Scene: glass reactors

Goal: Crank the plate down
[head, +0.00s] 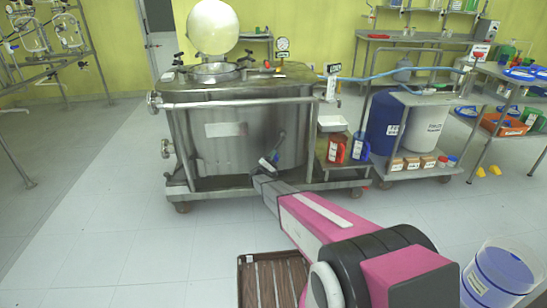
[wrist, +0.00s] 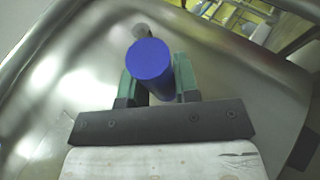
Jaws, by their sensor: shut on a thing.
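A large steel vessel (head: 240,150) stands on a wheeled frame ahead. A crank with a blue handle (head: 276,156) is on its front side. In the wrist view the handle's blue round end (wrist: 150,62) sits between the two green-faced fingers of my gripper (wrist: 156,84), which is shut on it. In the head view my gripper (head: 266,168) is at the vessel's front, low and right of middle. A pale round disc (head: 213,27) stands raised above the vessel's open top. I cannot tell which part is the plate to be cranked.
A steel rail (head: 240,103) runs across the vessel's front above my gripper. Red (head: 337,148) and blue jugs (head: 360,147) stand on the shelf at its right.

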